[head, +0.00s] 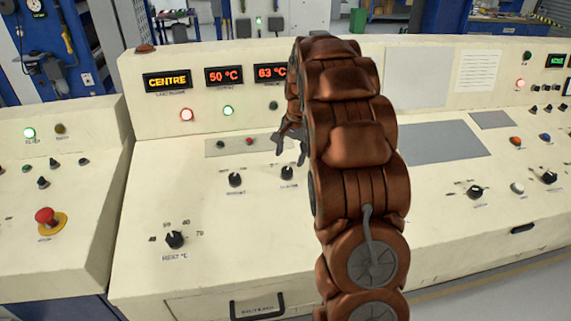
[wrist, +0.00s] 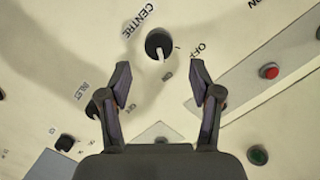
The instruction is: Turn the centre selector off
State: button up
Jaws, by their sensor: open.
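The centre selector, a black round knob (wrist: 159,43) labelled CENTRE, is on the cream panel, ahead of my fingertips in the wrist view. Its white pointer points down in that picture; the word OFF lies to its right. It also shows in the head view (head: 287,173), just below my gripper. My gripper (wrist: 163,75) is open and empty, its two fingers spread apart. The knob is beyond the tips and apparently not touched. In the head view my gripper (head: 291,149) hangs above the panel, partly hidden by my arm.
The inlet knob (head: 235,180) is to the left; a finger partly covers it in the wrist view. A heat dial (head: 175,240) and red emergency button (head: 45,216) are farther left. An orange display (head: 167,82) reads CENTRE.

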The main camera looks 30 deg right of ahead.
aim_at(286, 169)
jog(key=f, duration=0.3)
jog(key=f+p, duration=0.1)
jog(key=f, duration=0.1)
jog(key=shift+w+a+f, duration=0.15)
jog(key=shift+w+f, duration=0.2)
jog(key=c, duration=1.1)
jog(key=shift+c, duration=0.2)
jog(key=shift+w+f+n+b, duration=0.1)
jog(key=shift+f+n+b, duration=0.05)
jog(key=shift+n+b, duration=0.9)
jog(key=n+b, duration=0.3)
jog(key=shift+a+g+h, duration=0.1)
jog(key=shift+g+h, duration=0.2)
jog(key=n+b, duration=0.1)
jog(key=n, duration=0.2)
jog(key=shift+a+n+h+b, duration=0.1)
jog(key=shift+n+h+b, duration=0.2)
jog(key=shift+n+b, duration=0.5)
jog(key=shift+n, duration=0.85)
jog(key=shift+n+g, duration=0.3)
